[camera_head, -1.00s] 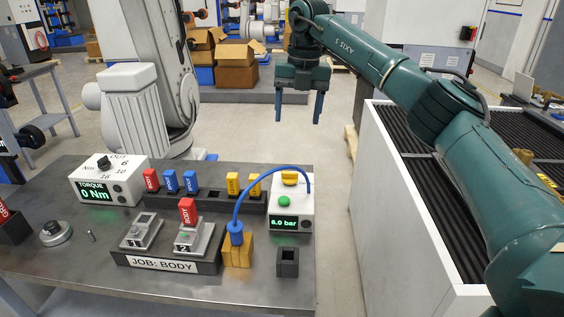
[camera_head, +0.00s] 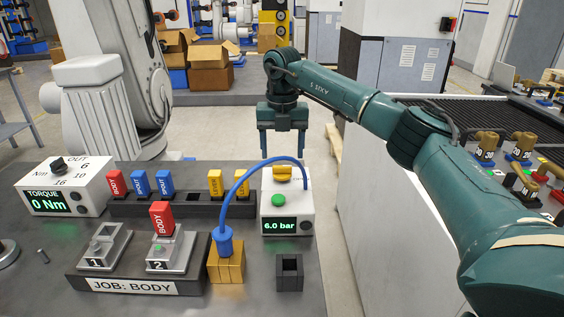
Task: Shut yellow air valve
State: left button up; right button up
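The yellow air valve (camera_head: 283,173) is a knob on top of a white air unit (camera_head: 288,203). The unit's display reads 6.0 bar, and a green button (camera_head: 278,200) is on its front. A blue hose arches from the unit to a blue plug (camera_head: 223,242) on a yellow block. My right gripper (camera_head: 283,156) is open and empty. Its two fingers point down, apart, just above the valve in the picture; how far behind it they are I cannot tell. My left gripper is not in view.
A rack (camera_head: 182,207) with red, blue and yellow tagged pieces stands left of the air unit. A tray labelled JOB: BODY (camera_head: 130,286) holds two fixtures. A torque unit (camera_head: 66,190) reads 0 Nm. A small black socket (camera_head: 289,273) stands in front of the air unit.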

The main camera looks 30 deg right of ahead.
aim_at(282, 166)
jog(key=shift+f, duration=2.05)
jog(key=shift+c, duration=0.3)
jog(key=c, duration=0.9)
